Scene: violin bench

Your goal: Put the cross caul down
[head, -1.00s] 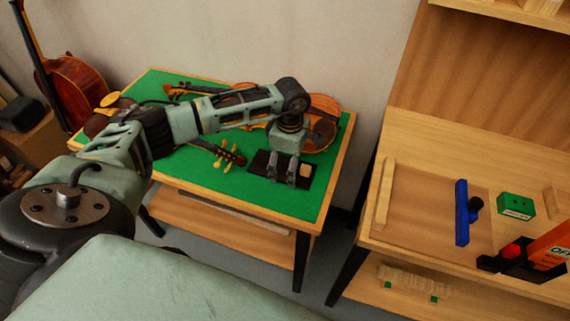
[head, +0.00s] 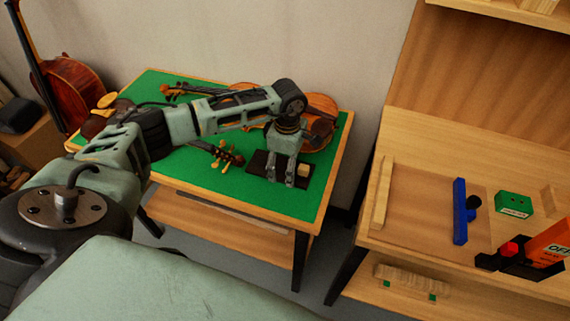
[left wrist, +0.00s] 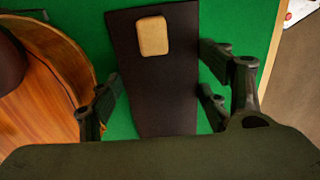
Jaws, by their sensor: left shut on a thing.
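The cross caul appears to be the dark, tapered board (head: 257,163) low at the front right of the green-topped table. In the left wrist view the board (left wrist: 150,90) lies between my fingers, its wider end away from me. A tan block (left wrist: 153,36) sits on that wider end; it also shows in the head view (head: 304,170). My left gripper (head: 280,181) points down over the board, shut on it, with fingers along both sides (left wrist: 162,92). Finger contact and any gap under the board cannot be made out. My right gripper is not in view.
The green table top (head: 250,198) is clear in front of the board. A violin (head: 322,106) lies close behind the gripper, and a scroll with pegs (head: 225,157) lies to its left. A wooden bench (head: 420,215) stands at right with a blue bar (head: 460,211) and green box (head: 514,204).

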